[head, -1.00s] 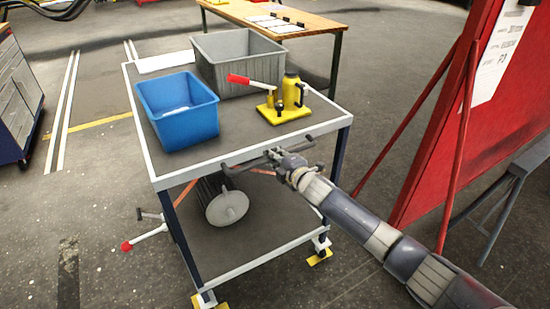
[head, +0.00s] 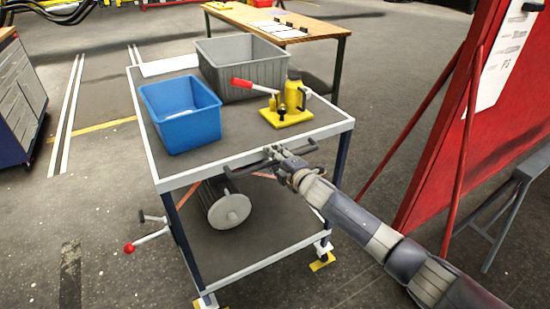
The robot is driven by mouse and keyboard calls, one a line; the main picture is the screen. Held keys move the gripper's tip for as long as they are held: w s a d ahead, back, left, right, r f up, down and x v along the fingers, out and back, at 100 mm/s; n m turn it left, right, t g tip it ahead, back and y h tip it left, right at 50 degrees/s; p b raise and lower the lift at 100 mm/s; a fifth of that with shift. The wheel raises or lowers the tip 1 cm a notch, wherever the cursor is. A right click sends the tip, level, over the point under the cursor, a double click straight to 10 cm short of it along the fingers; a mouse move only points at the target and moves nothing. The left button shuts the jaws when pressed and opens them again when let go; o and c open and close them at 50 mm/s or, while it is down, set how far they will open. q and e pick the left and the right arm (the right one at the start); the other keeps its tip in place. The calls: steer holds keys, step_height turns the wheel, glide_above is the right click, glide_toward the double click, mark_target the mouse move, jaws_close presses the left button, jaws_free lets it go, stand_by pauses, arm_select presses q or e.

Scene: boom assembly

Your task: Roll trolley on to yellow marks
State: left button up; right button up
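The trolley (head: 262,266) is a two-shelf cart with a grey top, white edges and dark legs. Its two near feet stand at yellow marks on the floor, one at the right corner (head: 323,263) and one partly cut off at the bottom. Its far feet are hidden. A dark push handle (head: 245,169) sticks out from the near edge. My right gripper (head: 273,155) is at the middle of this handle and looks shut around it; the fingers are small in the view. My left gripper is not in view.
The top shelf carries a blue bin (head: 181,128), a grey bin (head: 240,84) and a yellow jack (head: 288,110). A grey cylinder (head: 231,209) lies on the lower shelf. A red-knobbed lever (head: 147,238) juts out left. A red board (head: 497,140) stands right; a wooden table (head: 320,28) is behind.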

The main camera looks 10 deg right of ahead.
steer(key=shift+s+d, duration=0.45)
steer(key=shift+s, duration=0.25)
steer(key=v, duration=1)
steer(key=shift+s, duration=0.25)
steer(key=shift+a+r, duration=0.1)
steer(key=shift+r, duration=0.05)
